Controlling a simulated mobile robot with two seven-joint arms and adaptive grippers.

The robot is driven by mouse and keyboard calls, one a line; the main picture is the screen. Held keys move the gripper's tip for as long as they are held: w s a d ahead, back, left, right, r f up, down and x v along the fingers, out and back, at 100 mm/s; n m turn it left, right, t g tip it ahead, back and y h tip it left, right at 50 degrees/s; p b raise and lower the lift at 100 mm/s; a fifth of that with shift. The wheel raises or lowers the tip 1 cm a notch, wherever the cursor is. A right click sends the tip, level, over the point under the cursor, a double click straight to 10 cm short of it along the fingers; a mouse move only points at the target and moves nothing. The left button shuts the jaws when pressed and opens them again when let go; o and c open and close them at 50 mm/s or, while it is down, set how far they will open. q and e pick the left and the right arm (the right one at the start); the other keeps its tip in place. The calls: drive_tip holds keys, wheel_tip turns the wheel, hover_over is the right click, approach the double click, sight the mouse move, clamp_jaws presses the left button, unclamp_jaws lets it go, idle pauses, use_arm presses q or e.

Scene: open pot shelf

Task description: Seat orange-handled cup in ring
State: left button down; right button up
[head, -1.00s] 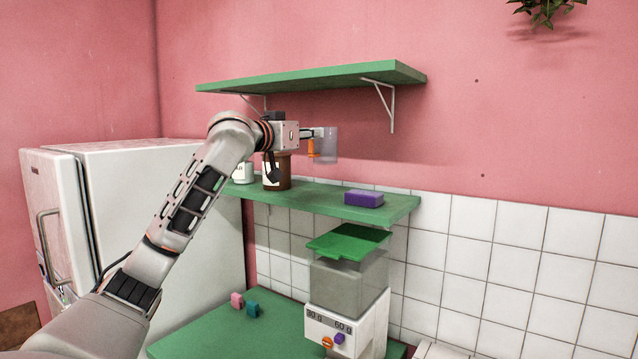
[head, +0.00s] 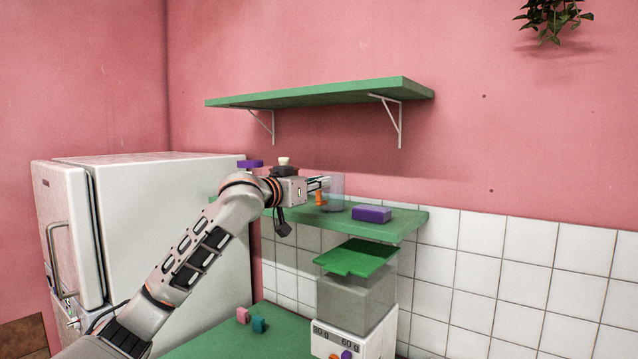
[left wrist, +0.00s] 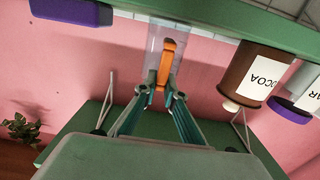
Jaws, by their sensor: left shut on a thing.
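The clear cup (head: 335,186) with its orange handle (head: 320,198) is in my left gripper (head: 321,184), low over the lower green shelf (head: 410,222). My left gripper is shut on the orange handle. In the left wrist view, which looks upside down, the fingertips (left wrist: 163,93) pinch the handle (left wrist: 166,62), with the clear cup (left wrist: 152,45) behind it. The cup overlaps the shelf in both views; I cannot tell whether it touches it. I cannot make out the ring. My right gripper is not in view.
A purple block (head: 371,214) lies on the lower shelf right of the cup. A brown cocoa jar (left wrist: 238,80) and a purple-lidded jar (left wrist: 290,110) stand at the other side. The upper shelf (head: 320,94) is empty. A green-lidded dispenser (head: 355,290) stands below.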

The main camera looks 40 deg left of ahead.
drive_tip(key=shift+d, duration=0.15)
use_arm(q)
drive_tip(key=shift+f, duration=0.15)
drive_tip(key=c, duration=2.1)
unclamp_jaws()
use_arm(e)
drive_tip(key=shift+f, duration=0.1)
